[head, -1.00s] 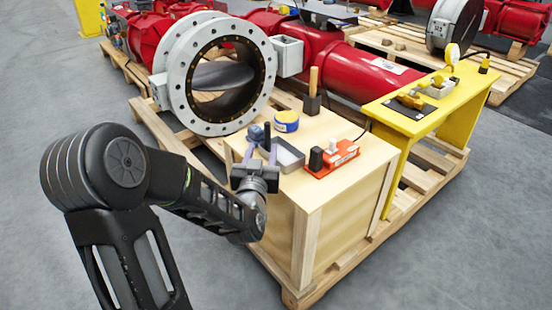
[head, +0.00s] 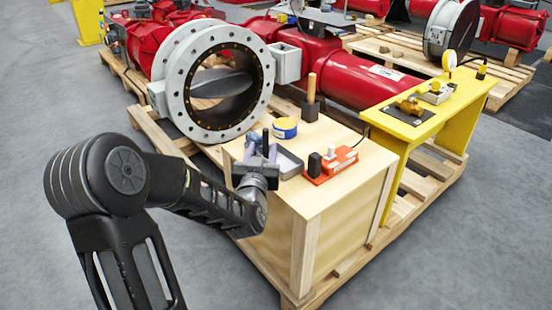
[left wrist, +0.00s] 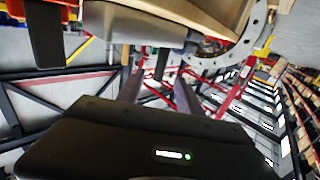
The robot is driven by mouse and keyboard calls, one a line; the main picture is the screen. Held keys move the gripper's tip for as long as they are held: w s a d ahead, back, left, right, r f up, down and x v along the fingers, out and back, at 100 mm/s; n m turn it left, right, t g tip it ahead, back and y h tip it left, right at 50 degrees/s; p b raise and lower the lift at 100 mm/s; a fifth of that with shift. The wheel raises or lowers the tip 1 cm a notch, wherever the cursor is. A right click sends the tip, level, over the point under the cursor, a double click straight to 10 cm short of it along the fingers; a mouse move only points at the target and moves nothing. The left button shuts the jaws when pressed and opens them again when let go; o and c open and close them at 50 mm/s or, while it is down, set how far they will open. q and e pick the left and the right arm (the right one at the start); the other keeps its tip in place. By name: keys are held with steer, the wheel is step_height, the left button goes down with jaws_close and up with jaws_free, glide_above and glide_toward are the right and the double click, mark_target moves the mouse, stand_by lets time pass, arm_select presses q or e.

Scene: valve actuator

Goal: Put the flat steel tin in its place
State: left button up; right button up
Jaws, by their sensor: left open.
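A round, low tin with a yellow side and a blue band (head: 284,127) sits on top of the wooden crate. A shallow grey metal tray (head: 288,163) lies in front of it. I cannot tell for certain which of these is the flat steel tin. My left gripper (head: 262,151) is open over the crate's left part, just left of the tray. Its two fingers point away from me, with a dark upright piece showing between or behind them. In the left wrist view the fingers (left wrist: 157,90) are apart with nothing clearly held. My right gripper is not in view.
On the crate (head: 335,200) stand an orange-red device with a black knob (head: 330,163) and a black block with a wooden handle (head: 310,100). A large grey flanged valve (head: 212,85) rises behind. A yellow bench (head: 420,118) with small fittings stands to the right.

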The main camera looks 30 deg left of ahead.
mark_target(265, 139)
arm_select(q)
steer(key=b+x, duration=0.1)
steer(key=x, duration=0.2)
steer(key=shift+w+a+f, duration=0.2)
steer(key=shift+w, duration=0.15)
steer(key=shift+w+a+r, duration=0.1)
steer(key=shift+w+a, duration=0.15)
steer(key=shift+w, duration=0.2)
steer(key=shift+c, duration=0.2)
jaws_close()
stand_by(0.9)
